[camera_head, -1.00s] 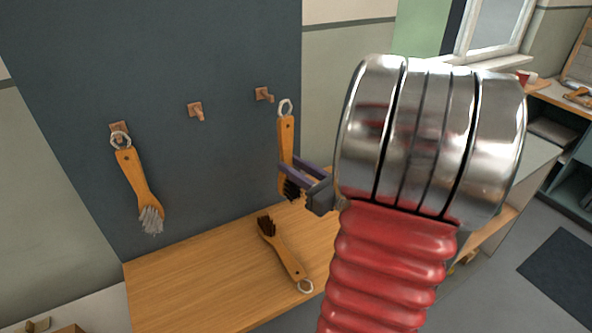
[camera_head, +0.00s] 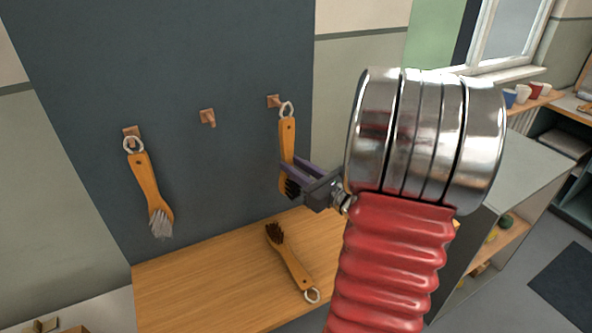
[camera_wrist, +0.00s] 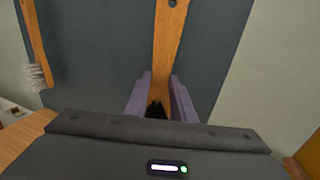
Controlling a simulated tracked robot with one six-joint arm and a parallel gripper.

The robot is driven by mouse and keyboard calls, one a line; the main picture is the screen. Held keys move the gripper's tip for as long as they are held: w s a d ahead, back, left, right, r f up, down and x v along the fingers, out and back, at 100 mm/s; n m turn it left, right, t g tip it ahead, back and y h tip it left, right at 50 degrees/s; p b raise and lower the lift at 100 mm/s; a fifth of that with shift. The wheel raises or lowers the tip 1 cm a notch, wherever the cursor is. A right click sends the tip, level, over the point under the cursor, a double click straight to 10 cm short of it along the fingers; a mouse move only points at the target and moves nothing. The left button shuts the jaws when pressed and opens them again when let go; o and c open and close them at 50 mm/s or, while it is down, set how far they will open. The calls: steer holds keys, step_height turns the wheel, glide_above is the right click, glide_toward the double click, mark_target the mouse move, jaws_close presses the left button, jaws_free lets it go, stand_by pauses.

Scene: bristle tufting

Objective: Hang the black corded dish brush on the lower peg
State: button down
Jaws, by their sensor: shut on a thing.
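The black-bristled brush (camera_head: 287,140) has a wooden handle and a pale cord loop (camera_head: 287,109) at its top. It is upright, loop up, bristles down. My gripper (camera_head: 286,176) is shut on its lower handle, just above the bristles. The loop is just right of the right-hand wooden peg (camera_head: 274,101); I cannot tell whether it touches or surrounds the tip. In the wrist view the handle (camera_wrist: 168,45) stands between the two purple fingers (camera_wrist: 160,92), with dark bristles below. The middle peg (camera_head: 208,117) is bare.
A grey-bristled brush (camera_head: 148,185) hangs by its loop on the left peg (camera_head: 131,132). A brown-bristled brush (camera_head: 289,258) lies on the wooden bench top (camera_head: 200,290). The dark wall panel (camera_head: 220,60) behind the pegs is otherwise clear.

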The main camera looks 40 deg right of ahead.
mark_target(292, 164)
steer(key=shift+w+d+f, duration=0.1)
steer(key=shift+w+d, duration=0.1)
steer(key=shift+w, duration=0.4)
steer(key=shift+w+d+f, duration=0.1)
steer(key=shift+w+d, duration=0.1)
steer(key=shift+w, duration=0.4)
steer(key=shift+w+d+f, duration=0.15)
steer(key=shift+w+f, duration=0.05)
steer(key=shift+w, duration=0.35)
steer(key=c, duration=1.4)
jaws_free()
steer(key=shift+s, duration=0.3)
steer(key=shift+s, duration=0.35)
steer(key=shift+s, duration=0.35)
